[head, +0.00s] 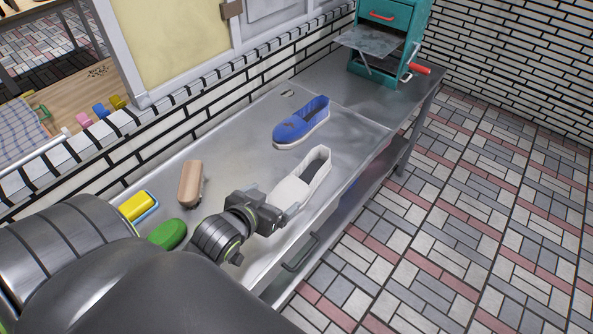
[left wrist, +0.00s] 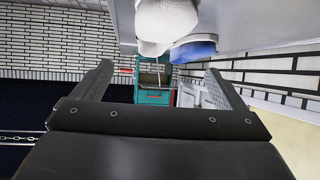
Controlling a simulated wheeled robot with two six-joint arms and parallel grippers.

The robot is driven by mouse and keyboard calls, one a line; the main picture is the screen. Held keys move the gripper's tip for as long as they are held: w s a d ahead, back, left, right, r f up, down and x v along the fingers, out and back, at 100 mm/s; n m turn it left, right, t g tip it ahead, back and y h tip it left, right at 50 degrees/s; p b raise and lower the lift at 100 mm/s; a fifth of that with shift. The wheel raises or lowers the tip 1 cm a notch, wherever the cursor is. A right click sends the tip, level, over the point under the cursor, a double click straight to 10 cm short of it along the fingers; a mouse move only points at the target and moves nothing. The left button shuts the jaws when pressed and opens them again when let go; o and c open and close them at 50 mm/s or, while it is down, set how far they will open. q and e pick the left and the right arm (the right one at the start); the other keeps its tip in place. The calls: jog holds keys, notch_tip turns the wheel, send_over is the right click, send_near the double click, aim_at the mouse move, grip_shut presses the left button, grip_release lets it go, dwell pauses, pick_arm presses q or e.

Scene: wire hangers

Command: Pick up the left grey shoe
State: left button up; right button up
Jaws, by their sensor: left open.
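The pale grey shoe (head: 316,172) lies on the metal counter (head: 236,160) near its front edge, with its dark opening facing up. It also shows at the top of the left wrist view (left wrist: 165,22). A blue shoe (head: 302,122) lies behind it, and its edge shows in the left wrist view (left wrist: 193,50). My left gripper (head: 284,197) is at the near end of the grey shoe and overlaps it in the head view; contact cannot be told. In the left wrist view its two fingers (left wrist: 160,68) are spread with nothing between them. My right gripper is not in view.
A wooden-backed brush (head: 190,182), a yellow sponge-like block (head: 138,206) and a green object (head: 168,234) lie on the counter at left. A teal machine (head: 386,40) with a red handle stands at the far end. Open tiled floor lies at right.

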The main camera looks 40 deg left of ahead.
aim_at(295, 187)
pick_arm(q)
jog(key=x, duration=0.3)
jog(key=d+x, duration=0.1)
jog(key=x, duration=0.6)
jog(key=shift+a, duration=0.15)
jog(key=shift+w, duration=0.25)
jog(key=shift+w+a+f+p, duration=0.1)
jog(key=shift+w+p, duration=0.2)
jog(key=shift+w, duration=0.15)
jog(key=x, duration=0.3)
jog(key=shift+w, duration=0.2)
jog(key=shift+w+f, duration=0.2)
jog(key=shift+w, duration=0.35)
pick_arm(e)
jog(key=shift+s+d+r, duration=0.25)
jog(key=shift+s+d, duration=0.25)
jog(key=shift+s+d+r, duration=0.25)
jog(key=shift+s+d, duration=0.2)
pick_arm(q)
jog(key=c, duration=1.2)
